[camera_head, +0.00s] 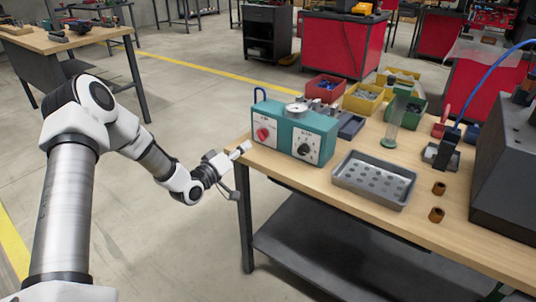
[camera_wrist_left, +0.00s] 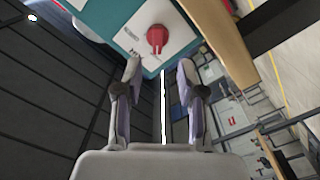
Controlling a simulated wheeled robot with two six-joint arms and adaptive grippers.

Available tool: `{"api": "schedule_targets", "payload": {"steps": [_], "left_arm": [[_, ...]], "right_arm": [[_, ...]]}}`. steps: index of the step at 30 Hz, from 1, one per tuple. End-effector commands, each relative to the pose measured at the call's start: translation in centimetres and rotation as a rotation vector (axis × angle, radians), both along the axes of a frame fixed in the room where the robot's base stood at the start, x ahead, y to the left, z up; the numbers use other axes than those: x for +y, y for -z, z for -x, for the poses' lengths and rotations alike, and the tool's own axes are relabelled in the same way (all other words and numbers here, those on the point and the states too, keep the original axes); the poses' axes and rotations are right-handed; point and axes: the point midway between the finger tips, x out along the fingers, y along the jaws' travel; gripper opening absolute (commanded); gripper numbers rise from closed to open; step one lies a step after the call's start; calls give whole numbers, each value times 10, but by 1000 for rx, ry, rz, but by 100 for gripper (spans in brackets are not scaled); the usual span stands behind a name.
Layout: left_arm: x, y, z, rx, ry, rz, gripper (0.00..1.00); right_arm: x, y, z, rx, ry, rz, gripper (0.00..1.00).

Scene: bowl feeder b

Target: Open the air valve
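A teal control box (camera_head: 290,132) with white front panels stands on the left end of the wooden workbench. A red valve knob (camera_head: 263,134) sits on its left panel; a black knob (camera_head: 304,149) is on the right panel and a round gauge (camera_head: 296,109) on top. My left gripper (camera_head: 243,148) is just left of the box, near the red knob. In the left wrist view the red knob (camera_wrist_left: 157,37) is ahead of the fingertips (camera_wrist_left: 161,72), apart from them. The two fingers are spread with nothing between them. My right gripper does not show.
A metal perforated tray (camera_head: 373,180) lies on the workbench (camera_head: 440,238) right of the box. Behind are red (camera_head: 325,88), yellow (camera_head: 362,98) and green (camera_head: 405,106) bins. Two brown cylindrical parts (camera_head: 439,188) stand nearer a dark machine (camera_head: 508,180). Floor left of the bench is clear.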

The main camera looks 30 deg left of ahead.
Motion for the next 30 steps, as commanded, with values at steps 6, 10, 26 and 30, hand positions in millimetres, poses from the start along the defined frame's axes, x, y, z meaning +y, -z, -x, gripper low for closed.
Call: {"api": "schedule_targets", "payload": {"steps": [6,10,26,30], "left_arm": [[-5,-1,-28,-3,6,-8,40],[-7,-1,-54,-1,5,-7,40],[-8,-2,-78,-1,2,-1,4],[-8,-2,-78,-1,2,-2,0]], "right_arm": [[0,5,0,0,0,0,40],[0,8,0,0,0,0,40],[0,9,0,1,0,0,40],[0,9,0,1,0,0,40]]}}
